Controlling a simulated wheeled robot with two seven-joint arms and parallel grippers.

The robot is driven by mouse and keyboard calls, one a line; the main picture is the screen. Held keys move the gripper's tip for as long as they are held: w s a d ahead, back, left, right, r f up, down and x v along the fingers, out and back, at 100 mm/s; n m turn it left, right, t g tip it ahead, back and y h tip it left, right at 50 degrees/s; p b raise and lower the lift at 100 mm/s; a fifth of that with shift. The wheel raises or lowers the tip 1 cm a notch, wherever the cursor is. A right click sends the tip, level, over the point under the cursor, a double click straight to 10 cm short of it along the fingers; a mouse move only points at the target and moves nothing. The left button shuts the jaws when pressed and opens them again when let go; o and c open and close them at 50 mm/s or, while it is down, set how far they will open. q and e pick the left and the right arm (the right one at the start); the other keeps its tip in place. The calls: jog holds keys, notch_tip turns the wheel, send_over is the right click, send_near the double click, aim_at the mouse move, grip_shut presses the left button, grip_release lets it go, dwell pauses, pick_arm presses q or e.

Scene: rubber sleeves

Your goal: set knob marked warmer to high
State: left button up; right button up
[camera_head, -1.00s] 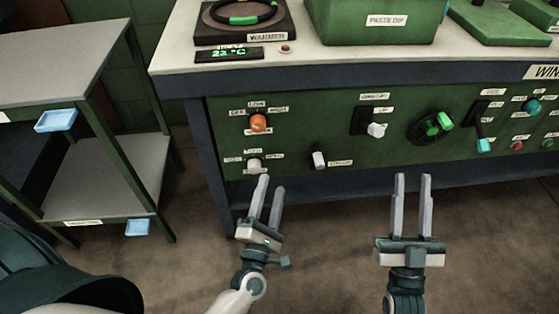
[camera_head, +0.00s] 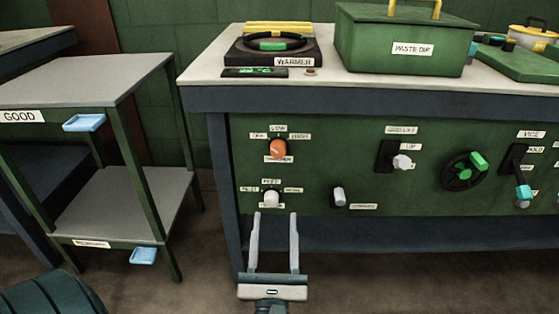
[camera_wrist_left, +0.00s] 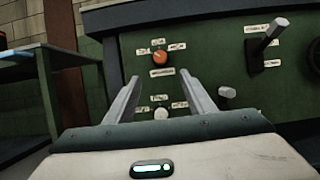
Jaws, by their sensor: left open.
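The warmer knob is an orange knob (camera_head: 278,149) on the green front panel, with small labels around it, the right one reading as high. Its pointer direction is too small to tell for sure. It also shows in the left wrist view (camera_wrist_left: 160,58), ahead of and between the fingers. My left gripper (camera_head: 274,218) is open and empty, below the orange knob and just under a white knob (camera_head: 271,198). The white knob also shows in the left wrist view (camera_wrist_left: 161,113). My right gripper is out of the head view.
The warmer (camera_head: 240,52) stands on the bench top, its display (camera_head: 254,72) in front. A grey knob (camera_head: 339,196), a lever (camera_head: 401,161) and a green handwheel (camera_head: 465,171) lie right on the panel. A shelf cart (camera_head: 110,200) stands left.

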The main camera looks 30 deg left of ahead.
aim_at(278, 154)
pick_arm(q)
jog(key=p+x, duration=0.1)
jog(key=x, duration=1.6)
jog(key=shift+w+r, duration=0.15)
jog(key=shift+w, duration=0.05)
jog(key=shift+c, duration=0.4)
jog(key=c, duration=1)
